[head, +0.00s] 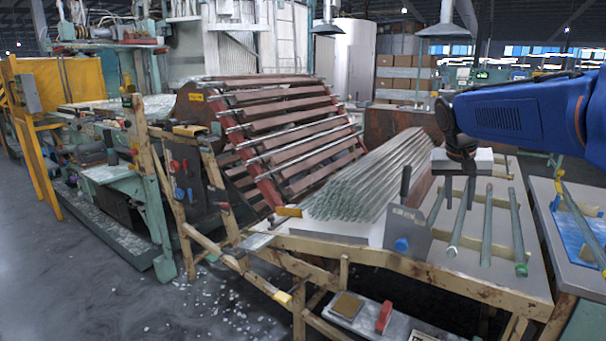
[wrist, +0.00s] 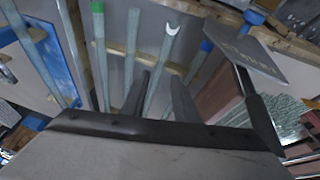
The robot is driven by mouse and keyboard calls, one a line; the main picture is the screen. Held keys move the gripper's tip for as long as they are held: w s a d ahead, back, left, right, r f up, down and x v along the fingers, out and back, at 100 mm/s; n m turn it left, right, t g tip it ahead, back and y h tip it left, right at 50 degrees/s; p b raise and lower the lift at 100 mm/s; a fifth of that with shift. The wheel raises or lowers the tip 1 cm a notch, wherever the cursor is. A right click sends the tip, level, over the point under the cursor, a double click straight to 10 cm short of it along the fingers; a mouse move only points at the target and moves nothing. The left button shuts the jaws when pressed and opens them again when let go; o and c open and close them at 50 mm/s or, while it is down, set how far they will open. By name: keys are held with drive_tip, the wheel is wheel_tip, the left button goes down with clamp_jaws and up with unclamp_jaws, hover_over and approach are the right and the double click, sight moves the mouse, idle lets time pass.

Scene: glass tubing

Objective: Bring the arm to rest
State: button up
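My blue arm (head: 520,110) reaches in from the right in the head view. My gripper (head: 459,205) points down over the table of loose glass tubes. In the wrist view my gripper (wrist: 160,77) shows two dark fingers standing apart, with nothing held between them. Whether the fingertips touch a tube cannot be told.
A large bundle of glass tubes (head: 375,180) lies left of my gripper. A slatted rack (head: 285,130) stands beyond it. An upright grey plate (head: 407,232) stands at the table's front edge. Open floor (head: 120,295) lies front left.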

drive_tip(key=s+a+f+n+y, duration=0.1)
drive_tip(key=s+a+f, duration=0.2)
drive_tip(key=s, duration=0.7)
drive_tip(key=s+a+f+n+t+y, duration=0.1)
drive_tip(key=s+a+f+n, duration=0.1)
drive_tip(key=s+a+f, duration=0.2)
drive_tip(key=s+a+f+n+y, duration=0.1)
drive_tip(key=s+a+f, duration=0.3)
drive_tip(key=s, duration=1.2)
wheel_tip(320, 180, down, 5)
drive_tip(key=shift+r+n+t, duration=0.2)
drive_tip(key=shift+n+t, duration=0.2)
drive_tip(key=shift+n, duration=0.2)
drive_tip(key=shift+s, duration=0.1)
